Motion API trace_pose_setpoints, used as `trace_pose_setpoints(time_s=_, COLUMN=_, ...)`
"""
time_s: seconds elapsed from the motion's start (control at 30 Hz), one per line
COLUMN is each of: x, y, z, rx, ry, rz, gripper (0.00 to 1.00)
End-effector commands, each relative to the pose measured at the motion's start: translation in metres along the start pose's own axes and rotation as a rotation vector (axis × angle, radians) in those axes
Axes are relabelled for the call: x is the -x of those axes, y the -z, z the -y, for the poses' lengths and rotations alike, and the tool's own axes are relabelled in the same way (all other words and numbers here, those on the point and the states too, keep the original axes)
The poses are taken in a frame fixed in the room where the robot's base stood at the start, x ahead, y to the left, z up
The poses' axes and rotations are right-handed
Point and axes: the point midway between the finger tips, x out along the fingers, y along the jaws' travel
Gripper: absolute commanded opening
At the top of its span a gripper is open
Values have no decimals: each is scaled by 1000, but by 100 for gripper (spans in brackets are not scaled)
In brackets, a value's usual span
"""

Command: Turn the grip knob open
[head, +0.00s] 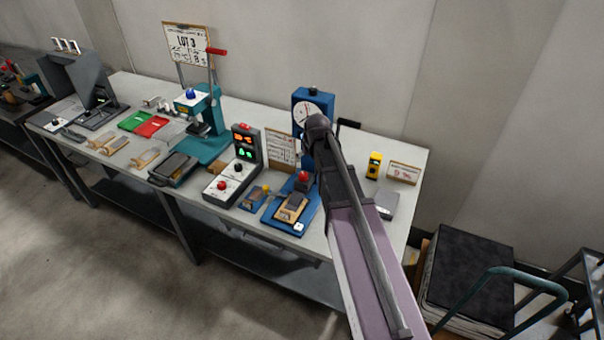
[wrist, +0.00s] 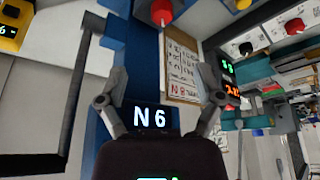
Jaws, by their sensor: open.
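A blue test stand with a round dial (head: 304,110) stands upright on the bench. A red knob (head: 303,177) sits low on the stand, above its base; it also shows at the top edge of the wrist view (wrist: 160,12). Which way the knob is turned cannot be told. My gripper (wrist: 164,85) has its two fingers spread wide with nothing between them. The red knob lies beyond the fingertips, apart from them. In the head view my arm covers part of the stand, and the fingers are hard to make out.
A dark crank handle (wrist: 72,105) sticks out beside the stand. A control box with lit digits (head: 246,147) and a paper card (head: 281,147) are left of it. A yellow device (head: 374,165) and grey block (head: 387,204) are on the right.

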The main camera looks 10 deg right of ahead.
Motion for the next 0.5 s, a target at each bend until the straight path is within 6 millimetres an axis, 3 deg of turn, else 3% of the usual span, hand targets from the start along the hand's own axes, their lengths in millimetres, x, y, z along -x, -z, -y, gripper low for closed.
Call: trace_pose_setpoints(time_s=0.5, x=-25, y=0, z=6, rx=7, ry=3, rz=1, gripper=85)
